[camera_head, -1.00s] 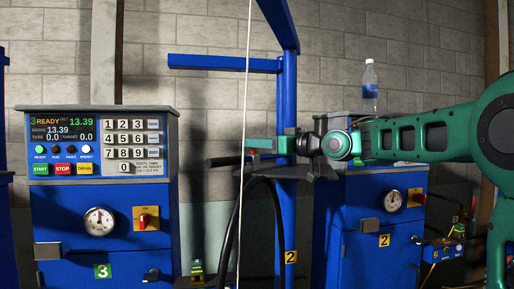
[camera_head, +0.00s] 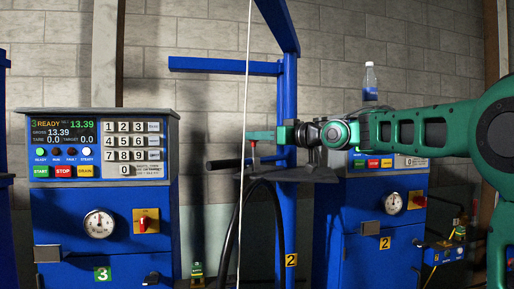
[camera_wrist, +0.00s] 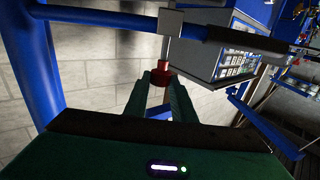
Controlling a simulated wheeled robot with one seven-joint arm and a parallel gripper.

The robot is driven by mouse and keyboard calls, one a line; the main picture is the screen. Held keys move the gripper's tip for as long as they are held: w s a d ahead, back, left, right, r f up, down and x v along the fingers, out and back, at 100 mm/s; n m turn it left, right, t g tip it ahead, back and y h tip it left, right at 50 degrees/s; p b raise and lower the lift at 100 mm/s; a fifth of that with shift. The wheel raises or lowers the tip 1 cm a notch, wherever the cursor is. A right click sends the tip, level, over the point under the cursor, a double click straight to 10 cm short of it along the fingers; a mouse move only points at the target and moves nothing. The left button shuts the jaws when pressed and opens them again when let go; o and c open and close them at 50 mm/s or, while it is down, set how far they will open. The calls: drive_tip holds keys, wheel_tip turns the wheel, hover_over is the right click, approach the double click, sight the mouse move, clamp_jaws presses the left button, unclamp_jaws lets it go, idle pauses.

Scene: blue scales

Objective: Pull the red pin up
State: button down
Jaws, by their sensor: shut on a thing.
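The red pin (camera_head: 254,146) shows in the camera_head view as a small red piece under my gripper's fingers, beside the blue post. The fingers cover part of the knob.
A blue post (camera_head: 288,220) with a side bar stands right by my gripper. A dark hose (camera_head: 232,225) and a thin pale cable (camera_head: 243,200) hang close in front. Blue scale cabinet 3 (camera_head: 65,265) is at left, and cabinet 2 (camera_head: 365,260) with a bottle (camera_head: 370,82) is at right.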

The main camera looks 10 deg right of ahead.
drive_tip(key=c, duration=1.5)
unclamp_jaws()
drive_tip(key=shift+d+r, duration=0.1)
drive_tip(key=shift+r, duration=0.15)
drive_tip(key=v, duration=1)
drive_tip(key=shift+s+d+f, duration=0.1)
drive_tip(key=shift+s+d, duration=0.15)
drive_tip(key=shift+s, duration=0.05)
